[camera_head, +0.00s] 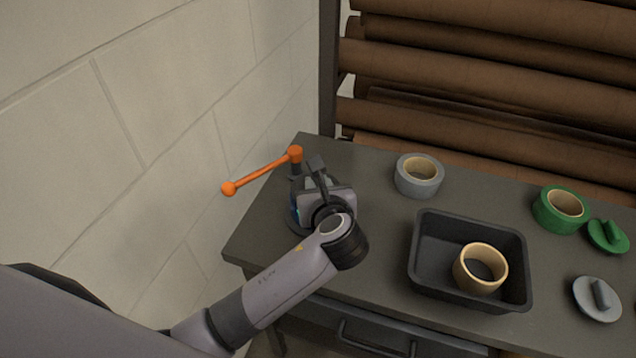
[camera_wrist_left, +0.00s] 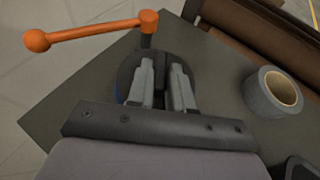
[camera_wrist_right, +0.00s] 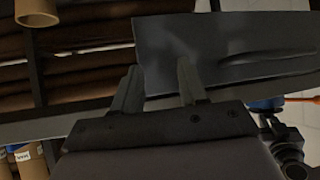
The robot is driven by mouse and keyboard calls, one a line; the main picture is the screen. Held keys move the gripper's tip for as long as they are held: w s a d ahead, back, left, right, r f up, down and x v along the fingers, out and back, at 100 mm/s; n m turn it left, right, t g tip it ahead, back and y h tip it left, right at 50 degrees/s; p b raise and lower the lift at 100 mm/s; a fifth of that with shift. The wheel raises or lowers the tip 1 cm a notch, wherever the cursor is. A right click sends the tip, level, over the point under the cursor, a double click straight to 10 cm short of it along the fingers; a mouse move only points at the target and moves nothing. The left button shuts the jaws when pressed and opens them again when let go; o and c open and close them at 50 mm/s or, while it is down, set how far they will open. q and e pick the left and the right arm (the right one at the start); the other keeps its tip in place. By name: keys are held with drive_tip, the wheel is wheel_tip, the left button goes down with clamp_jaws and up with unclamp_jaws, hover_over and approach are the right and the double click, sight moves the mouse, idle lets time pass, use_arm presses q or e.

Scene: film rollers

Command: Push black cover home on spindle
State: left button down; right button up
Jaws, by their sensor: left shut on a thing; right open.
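The black cover (camera_wrist_left: 127,72) is a dark round disc in the left wrist view, under and around my left gripper's fingertips. My left gripper (camera_wrist_left: 162,80) is shut on a narrow dark ridge in the middle of the cover. In the head view the left gripper (camera_head: 312,178) stands over the device at the table's left end and hides most of the cover. The spindle is hidden, so I cannot tell how the cover sits on it. My right gripper (camera_wrist_right: 158,82) is open and empty in the right wrist view, and is outside the head view.
An orange lever (camera_head: 262,172) sticks out beside the left gripper. A grey tape roll (camera_head: 405,182), a black tray (camera_head: 418,270) with a cardboard ring (camera_head: 494,262), a green roll (camera_head: 545,215), a green cover (camera_head: 606,240) and a grey cover (camera_head: 590,305) are on the table.

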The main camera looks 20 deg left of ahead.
use_arm(q)
drive_tip(key=shift+p, duration=0.7)
idle(0.3)
drive_tip(key=shift+f, duration=0.4)
idle(1.4)
idle(0.4)
drive_tip(key=shift+c, duration=1.9)
unclamp_jaws()
drive_tip(key=shift+r, duration=0.1)
drive_tip(key=shift+r, duration=3.45)
